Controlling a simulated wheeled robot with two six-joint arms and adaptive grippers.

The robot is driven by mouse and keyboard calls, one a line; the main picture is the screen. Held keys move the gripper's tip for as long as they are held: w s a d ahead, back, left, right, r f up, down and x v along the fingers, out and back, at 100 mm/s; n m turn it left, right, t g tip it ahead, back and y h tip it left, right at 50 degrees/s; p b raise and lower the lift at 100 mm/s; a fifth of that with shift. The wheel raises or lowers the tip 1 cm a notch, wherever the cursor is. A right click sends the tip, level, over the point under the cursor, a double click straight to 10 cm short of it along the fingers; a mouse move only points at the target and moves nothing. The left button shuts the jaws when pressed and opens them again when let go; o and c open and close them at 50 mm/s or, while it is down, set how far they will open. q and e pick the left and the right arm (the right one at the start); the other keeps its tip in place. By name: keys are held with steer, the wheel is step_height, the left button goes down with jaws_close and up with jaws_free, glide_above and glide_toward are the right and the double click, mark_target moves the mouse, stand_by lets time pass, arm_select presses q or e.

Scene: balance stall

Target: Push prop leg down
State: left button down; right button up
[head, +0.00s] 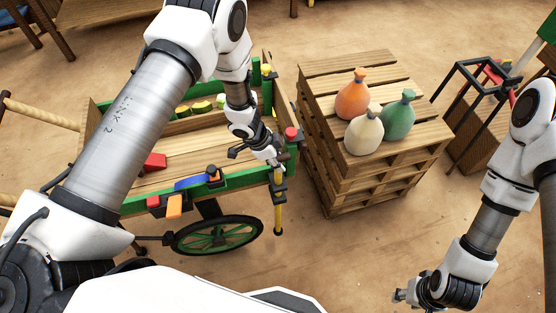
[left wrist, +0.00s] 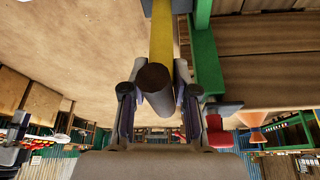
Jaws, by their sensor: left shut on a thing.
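The prop leg (head: 278,217) is a yellow pole, upright at the near right corner of the green-framed cart (head: 238,180), passing through dark brackets. Its lower end appears near the floor; I cannot tell whether it touches. My left gripper (head: 279,161) is at the leg's upper part. In the left wrist view the leg (left wrist: 161,40) runs between the two fingers (left wrist: 158,100), which are shut on its dark round end. A red knob (head: 291,133) sits beside the gripper on the cart corner. My right gripper (head: 399,296) hangs low at the right, away from the cart; its jaw opening is unclear.
A stack of wooden pallets (head: 330,180) stands right of the cart, carrying orange, cream and green sacks (head: 397,120). The cart has a green spoked wheel (head: 217,235) at its near side. A black-framed stand (head: 470,115) is further right. Floor between pallets and right arm is clear.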

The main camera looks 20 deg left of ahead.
arm_select(q)
step_height(320, 180, down, 11)
steer(key=b, duration=0.6)
steer(key=shift+r, duration=0.2)
steer(key=shift+s+r, duration=0.1)
steer(key=shift+r, duration=0.05)
steer(key=c, duration=1.1)
jaws_free()
steer(key=shift+o, duration=0.9)
glide_toward(278, 178)
steer(key=shift+w+a+f, duration=0.45)
steer(key=shift+w+a, duration=0.05)
steer(key=shift+a, duration=0.15)
